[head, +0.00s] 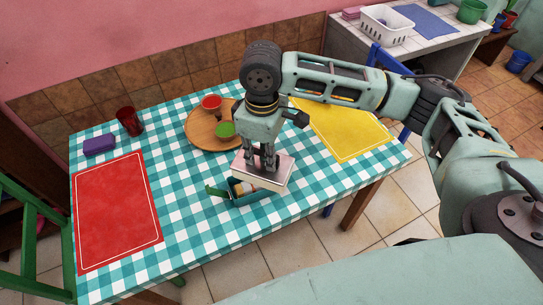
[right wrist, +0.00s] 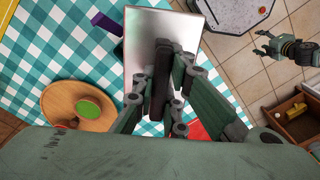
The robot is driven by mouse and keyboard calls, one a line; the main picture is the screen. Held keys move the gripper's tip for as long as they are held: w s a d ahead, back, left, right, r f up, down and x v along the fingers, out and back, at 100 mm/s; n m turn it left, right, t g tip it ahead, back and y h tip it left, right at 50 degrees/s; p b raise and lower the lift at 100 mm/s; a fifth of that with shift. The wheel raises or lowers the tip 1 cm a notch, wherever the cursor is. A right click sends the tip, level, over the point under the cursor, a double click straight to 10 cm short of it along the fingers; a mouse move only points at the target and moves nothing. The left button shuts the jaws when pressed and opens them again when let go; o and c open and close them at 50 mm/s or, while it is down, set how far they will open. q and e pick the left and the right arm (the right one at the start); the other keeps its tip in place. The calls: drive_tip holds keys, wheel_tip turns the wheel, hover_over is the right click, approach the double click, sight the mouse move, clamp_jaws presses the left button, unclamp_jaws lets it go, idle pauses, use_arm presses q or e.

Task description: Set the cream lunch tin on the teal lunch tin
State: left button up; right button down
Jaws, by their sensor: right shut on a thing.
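The cream lunch tin (head: 282,169), a flat box with a pale pinkish top, is in my right gripper (head: 262,167), which is shut on it from above. It also shows in the right wrist view (right wrist: 150,28), between the dark finger pads (right wrist: 161,80). The teal lunch tin (head: 239,199) is on the checkered table just below the cream tin and is partly hidden by it. Something beige shows at its front, and a green flap sticks out at its left. I cannot tell whether the tins touch. My left gripper (right wrist: 262,43) shows small at upper right of the right wrist view, apparently open and empty.
A round wooden tray (head: 197,138) holds a red cup (head: 211,102) and a green bowl (head: 225,129) behind the tins. A red mat (head: 118,210), a yellow mat (head: 345,130), a dark red cup (head: 130,121) and a purple box (head: 99,144) are on the table.

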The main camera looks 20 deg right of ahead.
drive_tip(key=w+f+n, duration=0.1)
drive_tip(key=n, duration=0.1)
drive_tip(key=w+a+f+n+p, duration=0.1)
drive_tip(key=w+n, duration=0.1)
drive_tip(key=n, duration=0.1)
drive_tip(key=w+f+n, duration=0.1)
drive_tip(key=w+n, duration=0.1)
drive_tip(key=shift+a+f+n+p, duration=0.3)
drive_tip(key=shift+a+p, duration=0.1)
drive_tip(key=shift+w+f+n, duration=0.3)
drive_tip(key=shift+f+n, duration=0.1)
drive_tip(key=shift+n, duration=0.1)
drive_tip(key=shift+f, duration=0.3)
wheel_tip(320, 180, down, 5)
drive_tip(key=b, duration=0.6)
drive_tip(key=shift+f, duration=0.15)
drive_tip(key=shift+p, duration=0.5)
drive_tip(key=shift+p, duration=0.6)
